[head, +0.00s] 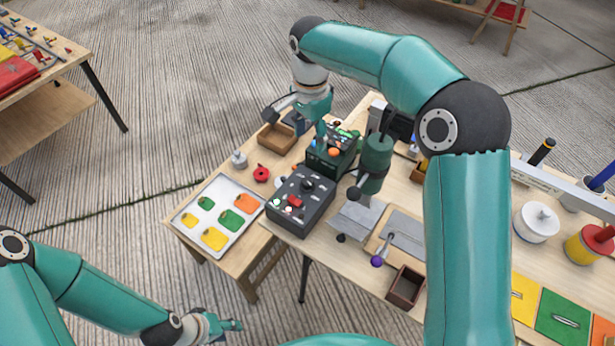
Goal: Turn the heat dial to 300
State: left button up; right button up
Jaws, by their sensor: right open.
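A dark grey control box (286,214) stands at the near edge of the table, with a black knob (307,185) and a red switch (294,201) on top. Its markings are too small to read, so I cannot tell a dial setting. Behind it is a dark green box (322,163) with an orange round part (334,152); I cannot tell which box bears the heat dial. My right gripper (318,128) is open, pointing down at the back left of the green box; its fingertips are partly hidden. My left gripper (232,325) hangs low over the floor, apart from the table.
A tray (192,223) with yellow, green and orange pieces lies left of the control box. A red knob-like part (261,174) and a wooden box (277,137) are near my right gripper. A green press-like device (375,160) stands right of the green box.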

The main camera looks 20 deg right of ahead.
aim_at(308, 180)
jog(key=f, duration=0.5)
jog(key=f+p, duration=0.1)
jog(key=f, duration=0.9)
jog(key=shift+a, duration=0.3)
jog(key=c, duration=1)
jog(key=shift+d, duration=0.15)
grip_shut()
